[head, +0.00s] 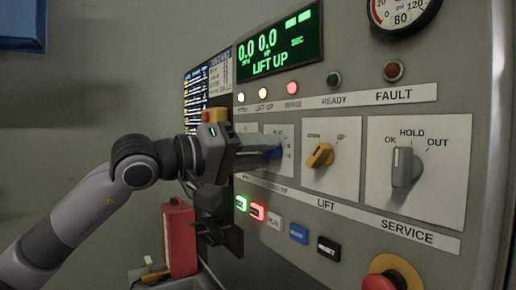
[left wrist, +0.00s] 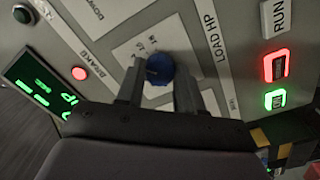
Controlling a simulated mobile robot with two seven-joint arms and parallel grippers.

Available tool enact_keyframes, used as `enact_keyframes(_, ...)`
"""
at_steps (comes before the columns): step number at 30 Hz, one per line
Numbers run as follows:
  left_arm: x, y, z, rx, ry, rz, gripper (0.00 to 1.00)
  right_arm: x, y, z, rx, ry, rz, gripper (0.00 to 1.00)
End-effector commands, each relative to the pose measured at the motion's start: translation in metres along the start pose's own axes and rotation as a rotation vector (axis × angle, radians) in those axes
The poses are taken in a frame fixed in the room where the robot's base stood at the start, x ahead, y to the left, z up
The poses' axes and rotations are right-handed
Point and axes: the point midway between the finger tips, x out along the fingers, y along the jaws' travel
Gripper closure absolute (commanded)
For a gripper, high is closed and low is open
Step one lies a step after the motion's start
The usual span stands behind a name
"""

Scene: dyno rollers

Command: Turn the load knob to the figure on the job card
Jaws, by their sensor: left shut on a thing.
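The blue load knob (head: 273,153) sits on a white plate above the LOAD HP label on the grey panel. It also shows in the left wrist view (left wrist: 160,69). My left gripper (head: 268,151) is shut on this knob, with one finger on either side of it in the left wrist view (left wrist: 159,82). The knob's pointer and most scale figures are hidden or too small to read. I cannot identify a job card for certain; a screen (head: 196,100) with small text stands left of the panel. My right gripper is not in view.
A yellow lift knob (head: 320,155) and a grey service knob (head: 404,167) stand to the right. Below are lit green and red buttons, RUN (head: 275,222) and a red emergency button (head: 392,275). The green display (head: 279,45) reads LIFT UP. A red box (head: 178,238) stands below my arm.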

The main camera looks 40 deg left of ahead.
Motion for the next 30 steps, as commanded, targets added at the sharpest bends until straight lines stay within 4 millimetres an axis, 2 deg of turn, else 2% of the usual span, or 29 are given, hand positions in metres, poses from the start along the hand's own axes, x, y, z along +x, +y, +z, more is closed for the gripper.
enact_keyframes(18,0.0,0.0,-0.001,0.583,-0.025,-0.012,0.94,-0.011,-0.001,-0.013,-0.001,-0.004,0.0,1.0)
enact_keyframes(30,0.0,-0.001,-0.002,0.865,-0.036,-0.018,0.94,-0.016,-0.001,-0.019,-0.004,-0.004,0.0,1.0)
